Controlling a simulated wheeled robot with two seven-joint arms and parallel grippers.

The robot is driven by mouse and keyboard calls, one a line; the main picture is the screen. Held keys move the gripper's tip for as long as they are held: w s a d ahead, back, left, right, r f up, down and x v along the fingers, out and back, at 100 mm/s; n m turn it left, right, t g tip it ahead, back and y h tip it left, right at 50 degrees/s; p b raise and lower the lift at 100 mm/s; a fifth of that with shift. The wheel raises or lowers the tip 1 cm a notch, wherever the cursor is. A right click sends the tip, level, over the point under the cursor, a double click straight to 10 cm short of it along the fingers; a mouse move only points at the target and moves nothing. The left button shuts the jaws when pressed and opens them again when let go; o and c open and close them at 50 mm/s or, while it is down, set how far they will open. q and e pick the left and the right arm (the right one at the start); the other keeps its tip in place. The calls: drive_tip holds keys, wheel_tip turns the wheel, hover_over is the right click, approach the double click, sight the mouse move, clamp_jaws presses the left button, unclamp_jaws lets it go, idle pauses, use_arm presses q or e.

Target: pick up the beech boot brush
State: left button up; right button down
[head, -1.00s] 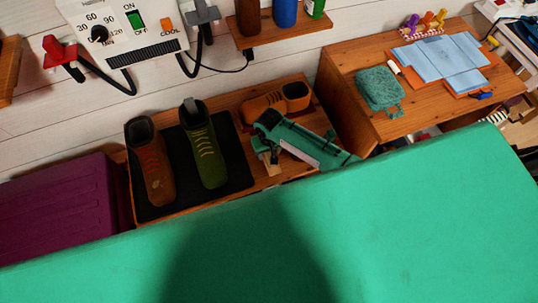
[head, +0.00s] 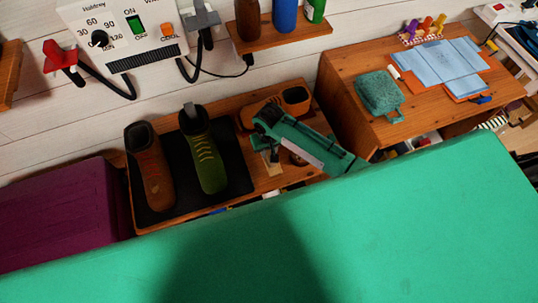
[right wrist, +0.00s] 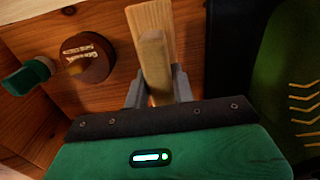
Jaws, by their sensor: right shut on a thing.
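The beech boot brush (right wrist: 155,55) is a pale wooden piece in the right wrist view, pointing up the picture from between the grey fingers. My right gripper (right wrist: 157,90) is shut on it, one finger on each side. In the head view my green right gripper (head: 266,148) is over the right part of the wooden bench, beside the green boot. Only a small pale bit of the brush (head: 270,165) shows there. I cannot tell whether the brush touches the bench. My left gripper is not in view.
A brown boot (head: 150,165) and a green boot (head: 204,150) stand on a black mat (head: 240,170). An orange-brown shoe (head: 294,97) is behind the gripper. A round brown tin (right wrist: 88,57) lies close left of the brush in the wrist view. A wooden cabinet (head: 345,90) stands right.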

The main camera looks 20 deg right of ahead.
wheel_tip(320, 180, up, 15)
drive_tip(key=b, duration=0.1)
drive_tip(key=shift+r, duration=0.15)
drive_tip(key=c, duration=2)
unclamp_jaws()
drive_tip(key=shift+c, duration=0.2)
